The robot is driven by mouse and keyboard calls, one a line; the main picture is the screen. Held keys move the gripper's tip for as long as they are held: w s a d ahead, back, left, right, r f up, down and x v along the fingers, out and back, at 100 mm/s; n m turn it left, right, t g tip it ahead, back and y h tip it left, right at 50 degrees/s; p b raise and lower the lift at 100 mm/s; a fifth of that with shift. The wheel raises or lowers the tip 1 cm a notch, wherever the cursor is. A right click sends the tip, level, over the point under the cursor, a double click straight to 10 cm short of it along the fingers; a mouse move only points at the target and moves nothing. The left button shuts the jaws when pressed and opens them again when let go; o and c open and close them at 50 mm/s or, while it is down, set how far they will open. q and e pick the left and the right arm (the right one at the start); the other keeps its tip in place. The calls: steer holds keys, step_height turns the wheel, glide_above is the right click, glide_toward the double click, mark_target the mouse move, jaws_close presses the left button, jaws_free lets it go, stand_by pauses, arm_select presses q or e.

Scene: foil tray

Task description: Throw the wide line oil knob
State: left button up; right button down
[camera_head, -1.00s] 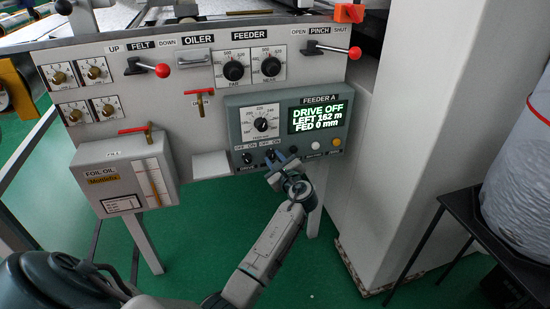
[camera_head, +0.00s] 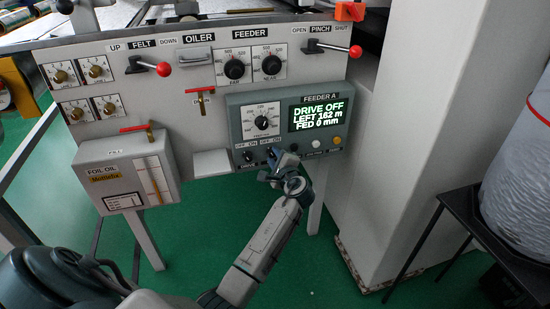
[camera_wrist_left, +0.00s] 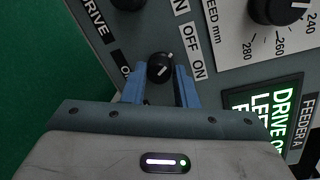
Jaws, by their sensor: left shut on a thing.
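My left gripper (camera_head: 271,164) is at the lower edge of the grey FEEDER A box, at the second of two black OFF/ON knobs. In the left wrist view, my two blue fingers (camera_wrist_left: 160,88) are either side of this small round black knob (camera_wrist_left: 160,68) and shut on it. A white mark shows on its face. OFF and ON are printed beside it; the label on its other side is mostly covered, with only its start showing. In the head view the knob is largely hidden by the gripper. My right gripper is not in view.
The DRIVE knob (camera_head: 247,157) is close on the left, and a large dial (camera_head: 262,122) is above. The screen (camera_head: 317,115) reads DRIVE OFF. A white ledge (camera_head: 211,164) juts out left; a black table (camera_head: 490,225) stands right.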

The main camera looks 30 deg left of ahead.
arm_select(q)
steer(key=shift+f, duration=0.1)
stand_by(0.3)
steer(key=o, duration=1)
steer(key=v, duration=1.1)
steer(key=shift+p, duration=0.35)
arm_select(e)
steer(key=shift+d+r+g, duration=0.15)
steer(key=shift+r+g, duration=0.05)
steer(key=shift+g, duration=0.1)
arm_select(q)
steer(key=shift+f, duration=0.1)
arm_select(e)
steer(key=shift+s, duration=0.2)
